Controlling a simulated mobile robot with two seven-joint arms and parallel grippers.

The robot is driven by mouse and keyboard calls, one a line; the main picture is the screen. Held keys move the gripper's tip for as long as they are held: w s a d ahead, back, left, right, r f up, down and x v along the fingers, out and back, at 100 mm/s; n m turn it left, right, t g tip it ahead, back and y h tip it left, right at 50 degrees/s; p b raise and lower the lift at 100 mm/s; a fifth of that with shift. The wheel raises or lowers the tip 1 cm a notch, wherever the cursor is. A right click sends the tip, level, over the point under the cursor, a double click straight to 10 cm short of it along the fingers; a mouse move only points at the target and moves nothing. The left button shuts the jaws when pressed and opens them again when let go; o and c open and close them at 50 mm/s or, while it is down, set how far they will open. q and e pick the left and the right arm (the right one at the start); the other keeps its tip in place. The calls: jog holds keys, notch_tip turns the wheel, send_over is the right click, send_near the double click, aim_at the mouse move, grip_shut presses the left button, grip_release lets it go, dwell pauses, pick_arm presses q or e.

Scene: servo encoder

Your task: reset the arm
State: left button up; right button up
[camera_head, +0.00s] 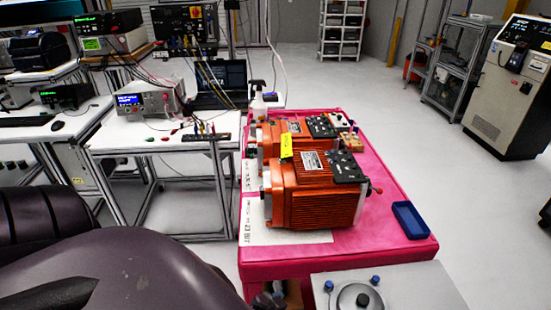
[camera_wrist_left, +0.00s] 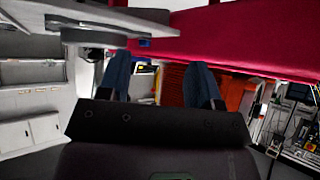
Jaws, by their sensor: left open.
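My left gripper (camera_wrist_left: 160,78) shows in the left wrist view with its two blue fingers spread apart and nothing between them. My left arm (camera_head: 130,270) fills the lower left of the head view; its gripper cannot be made out there. My right gripper is in neither view. The near orange servo motor (camera_head: 310,200) lies on the pink-covered table (camera_head: 375,235), with a second orange motor (camera_head: 268,135) behind it. In the left wrist view, orange ribbed surfaces (camera_wrist_left: 172,85) show beyond the fingers, apart from them.
A blue tray (camera_head: 411,220) sits at the table's right edge. A grey plate with a black knob (camera_head: 362,299) is at the bottom. A white bench with an instrument (camera_head: 148,100) and leads stands left. Open floor lies to the right, before a grey cabinet (camera_head: 508,90).

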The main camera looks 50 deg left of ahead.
pick_arm(q)
jog(key=shift+s+a+r+t, duration=0.15)
jog(key=shift+s+a+t, duration=0.1)
jog(key=shift+s, duration=0.3)
jog(key=shift+s+a+r+t, duration=0.15)
jog(key=shift+s+a+t, duration=0.1)
jog(key=shift+s, duration=0.3)
jog(key=w+f+b, duration=0.1)
jog(key=b, duration=0.2)
jog(key=shift+d+f, duration=0.1)
jog(key=shift+f, duration=0.25)
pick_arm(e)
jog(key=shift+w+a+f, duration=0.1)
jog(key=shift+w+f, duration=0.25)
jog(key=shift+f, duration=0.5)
